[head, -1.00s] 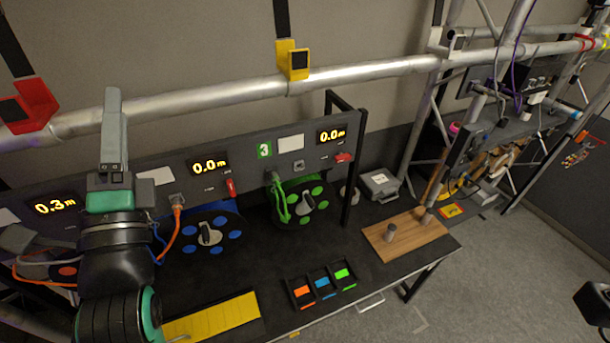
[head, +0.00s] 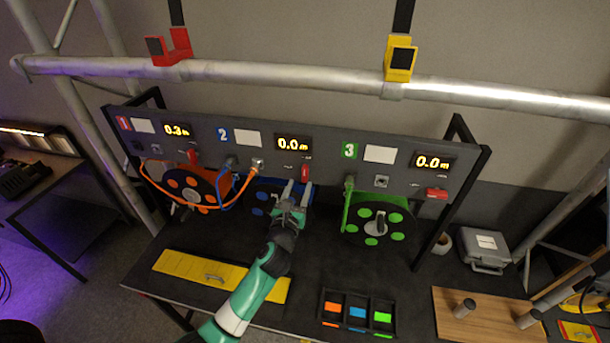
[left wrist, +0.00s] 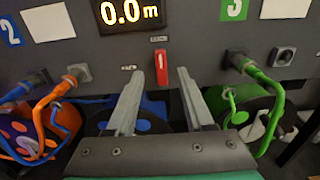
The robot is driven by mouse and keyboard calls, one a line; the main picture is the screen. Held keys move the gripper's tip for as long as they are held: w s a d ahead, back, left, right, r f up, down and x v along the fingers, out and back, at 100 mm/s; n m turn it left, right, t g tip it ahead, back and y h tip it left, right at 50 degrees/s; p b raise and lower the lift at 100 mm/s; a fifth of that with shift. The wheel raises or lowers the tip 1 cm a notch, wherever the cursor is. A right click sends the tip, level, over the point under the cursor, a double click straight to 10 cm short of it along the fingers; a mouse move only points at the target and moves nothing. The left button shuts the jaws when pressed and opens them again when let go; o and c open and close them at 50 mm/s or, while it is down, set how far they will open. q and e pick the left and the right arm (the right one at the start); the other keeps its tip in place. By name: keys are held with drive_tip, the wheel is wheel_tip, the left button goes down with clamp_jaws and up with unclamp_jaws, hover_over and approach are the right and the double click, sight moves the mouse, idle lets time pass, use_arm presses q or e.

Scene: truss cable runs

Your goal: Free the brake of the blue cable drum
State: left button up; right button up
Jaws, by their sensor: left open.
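The blue cable drum (head: 262,196) stands under panel number 2, partly hidden by my left gripper; in the left wrist view it shows behind the left finger (left wrist: 150,108). Its red brake lever (head: 305,173) hangs upright below the 0.0 m display. In the left wrist view the red lever (left wrist: 162,66) lies between and just beyond the two fingertips. My left gripper (head: 295,190) is open, its fingers pointing at the panel on either side of the lever. No contact with the lever can be made out. My right gripper is not in view.
An orange drum (head: 190,189) is left and a green drum (head: 378,222) right, its red lever (head: 437,192) lying sideways. Orange and blue cables loop left of my gripper. A yellow panel (head: 200,268) and a sorting tray (head: 357,311) lie on the bench. Bare bench separates blue and green drums.

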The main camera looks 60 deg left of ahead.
sight(304, 173)
use_arm(q)
drive_tip(key=b+x, duration=0.1)
drive_tip(key=x, duration=0.5)
drive_tip(key=shift+w+a, duration=0.2)
drive_tip(key=shift+c, duration=0.3)
clamp_jaws()
